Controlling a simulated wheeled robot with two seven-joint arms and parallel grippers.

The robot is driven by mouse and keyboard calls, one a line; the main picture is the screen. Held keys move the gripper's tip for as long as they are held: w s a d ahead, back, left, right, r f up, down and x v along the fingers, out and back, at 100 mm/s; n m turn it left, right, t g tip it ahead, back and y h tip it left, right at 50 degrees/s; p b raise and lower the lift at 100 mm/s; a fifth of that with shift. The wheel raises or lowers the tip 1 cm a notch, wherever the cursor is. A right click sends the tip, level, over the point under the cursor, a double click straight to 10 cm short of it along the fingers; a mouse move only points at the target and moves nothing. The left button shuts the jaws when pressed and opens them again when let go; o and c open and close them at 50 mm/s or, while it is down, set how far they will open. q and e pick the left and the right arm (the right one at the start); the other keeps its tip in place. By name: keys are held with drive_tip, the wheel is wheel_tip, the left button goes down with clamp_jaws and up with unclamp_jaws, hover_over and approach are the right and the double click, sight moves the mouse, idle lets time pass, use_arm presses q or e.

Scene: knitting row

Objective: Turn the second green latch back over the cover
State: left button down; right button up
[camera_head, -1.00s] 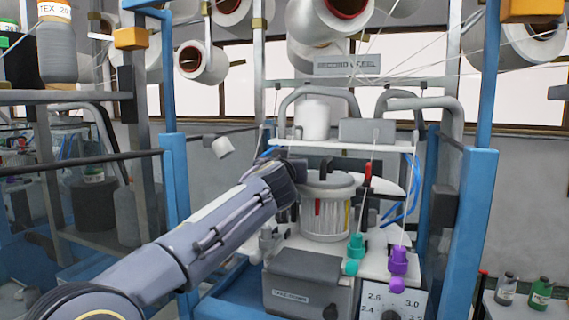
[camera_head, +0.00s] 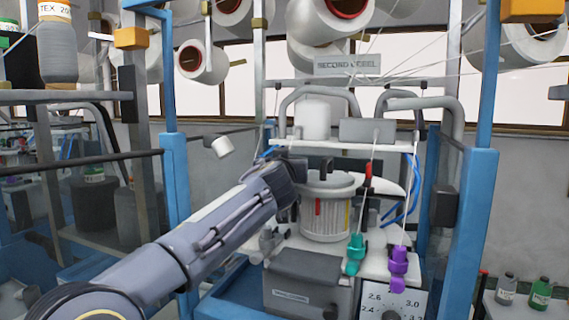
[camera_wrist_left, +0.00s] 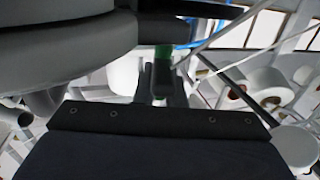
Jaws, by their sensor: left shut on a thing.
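In the head view my left arm reaches in from the lower left, and my left gripper (camera_head: 294,168) is at the left upper edge of the ribbed white cylinder (camera_head: 325,220). A round grey top (camera_head: 328,180) sits on the cylinder. In the left wrist view, the two dark fingers of my left gripper (camera_wrist_left: 161,82) are close together. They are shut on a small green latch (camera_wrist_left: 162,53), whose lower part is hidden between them. The latch is hidden in the head view. A large round grey body (camera_wrist_left: 65,45) is close to the fingers at left. My right gripper is not in view.
A grey box (camera_head: 303,280) is below. Blue posts (camera_head: 473,220) flank the machine, and taut yarns run down from above.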

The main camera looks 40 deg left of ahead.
use_arm(q)
drive_tip(key=c, duration=1.2)
unclamp_jaws()
drive_tip(key=shift+c, duration=0.2)
